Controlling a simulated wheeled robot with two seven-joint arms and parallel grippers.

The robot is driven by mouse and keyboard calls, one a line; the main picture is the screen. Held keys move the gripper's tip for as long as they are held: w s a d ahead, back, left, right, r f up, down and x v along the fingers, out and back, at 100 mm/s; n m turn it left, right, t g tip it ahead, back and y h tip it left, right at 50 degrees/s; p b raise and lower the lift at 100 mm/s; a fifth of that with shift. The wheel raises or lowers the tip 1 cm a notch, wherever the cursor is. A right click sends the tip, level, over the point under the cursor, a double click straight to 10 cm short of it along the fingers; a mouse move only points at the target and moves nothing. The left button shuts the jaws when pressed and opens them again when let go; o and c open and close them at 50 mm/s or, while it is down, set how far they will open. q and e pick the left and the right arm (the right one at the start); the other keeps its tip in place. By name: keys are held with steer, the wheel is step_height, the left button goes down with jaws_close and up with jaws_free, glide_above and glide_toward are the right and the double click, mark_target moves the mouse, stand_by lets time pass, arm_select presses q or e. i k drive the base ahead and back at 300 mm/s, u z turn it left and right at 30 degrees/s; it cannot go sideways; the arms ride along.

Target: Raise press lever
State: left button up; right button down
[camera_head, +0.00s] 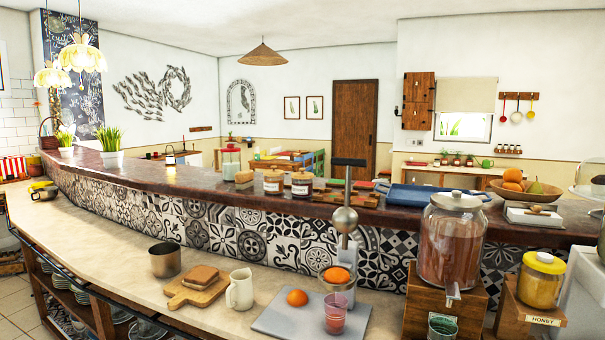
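A metal citrus press (343,246) stands on a grey board (276,322) on the lower counter. A black-topped lever (348,162) shows above it, and a rounded grey press head (345,219) sits below the lever. The lever's exact angle is hard to tell from this side. An orange piece (337,275) sits under the head in the press's bowl, with a visible gap between them. A reddish glass (335,313) stands in front of the press base, and a loose orange (297,298) lies on the board to its left. Neither of my grippers is in view.
A cream mug (240,289), a cutting board with bread (199,285) and a metal pot (165,260) stand left of the press. A large drink dispenser (452,242) on a wooden stand is to the right, near a honey jar (541,280). The raised dark bar top (210,182) runs behind.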

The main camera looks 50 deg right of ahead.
mark_target(345, 221)
steer(key=z, duration=0.05)
steer(key=i, duration=0.4)
steer(key=z, duration=1.25)
steer(key=i, duration=0.65)
steer(key=z, duration=0.75)
